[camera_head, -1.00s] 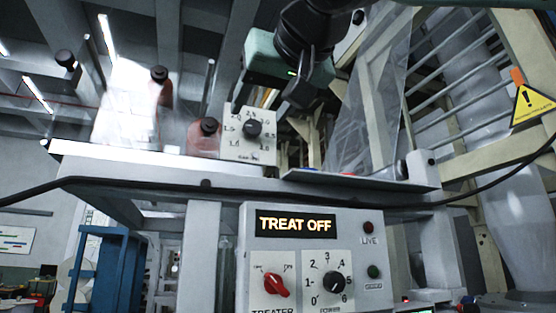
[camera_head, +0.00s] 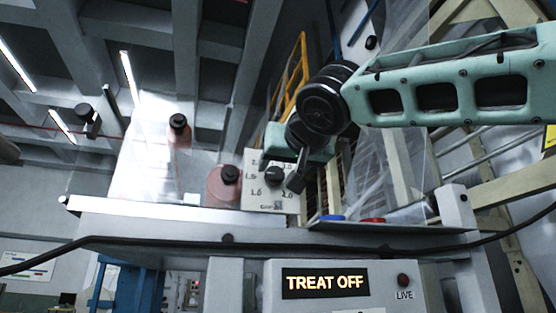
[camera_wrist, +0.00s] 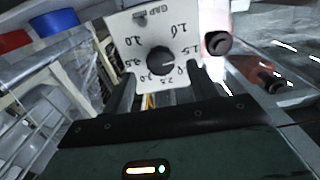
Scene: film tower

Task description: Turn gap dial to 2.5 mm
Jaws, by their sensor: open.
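The gap dial panel (camera_head: 284,204) is a white plate with a black knob (camera_head: 273,176) and printed numbers. It shows upside down in the wrist view, with the knob (camera_wrist: 160,60) near the middle. A light mark on the knob seems to point towards the numbers near 1.5 and 2.0; the exact setting is too small to read. My gripper (camera_head: 297,181) is in front of the panel's right side in the head view. In the wrist view my gripper (camera_wrist: 158,90) is open, its fingers spread on either side below the knob, apparently not touching it.
Red-brown bottles (camera_head: 223,186) stand left of the panel. The TREAT OFF box (camera_head: 325,283) is below. A black cable (camera_head: 150,242) crosses the front.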

